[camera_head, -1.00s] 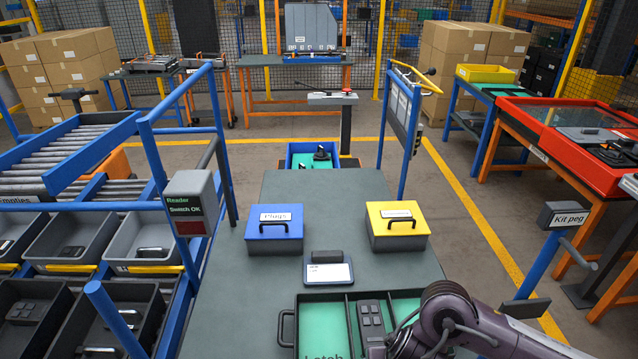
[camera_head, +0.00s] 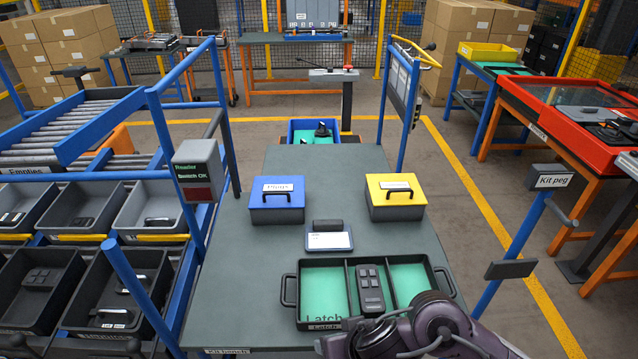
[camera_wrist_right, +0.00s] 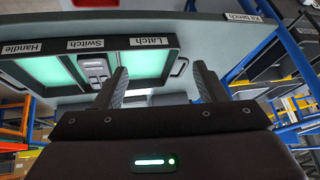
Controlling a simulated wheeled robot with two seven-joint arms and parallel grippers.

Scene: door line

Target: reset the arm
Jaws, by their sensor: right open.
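My right arm (camera_head: 425,328) reaches in at the bottom of the head view, over the front of the kit tray; its fingers do not show there. In the right wrist view my right gripper (camera_wrist_right: 161,88) is open, with nothing between its fingers. The black kit tray (camera_head: 290,288) lies on the bench beyond the fingers and also shows in the wrist view (camera_wrist_right: 112,45). A dark switch part (camera_head: 370,291) lies in its middle compartment. The green left compartment (camera_head: 325,290) looks empty. The right compartment (camera_head: 407,280) is partly hidden by my arm. My left gripper is not in view.
On the grey bench (camera_head: 240,315) stand a blue box (camera_head: 277,206) and a yellow box (camera_head: 397,204), with a small label stand (camera_head: 329,240) between them. A blue-railed rack with bins (camera_head: 82,210) borders the left. A kit peg post (camera_head: 515,230) stands right.

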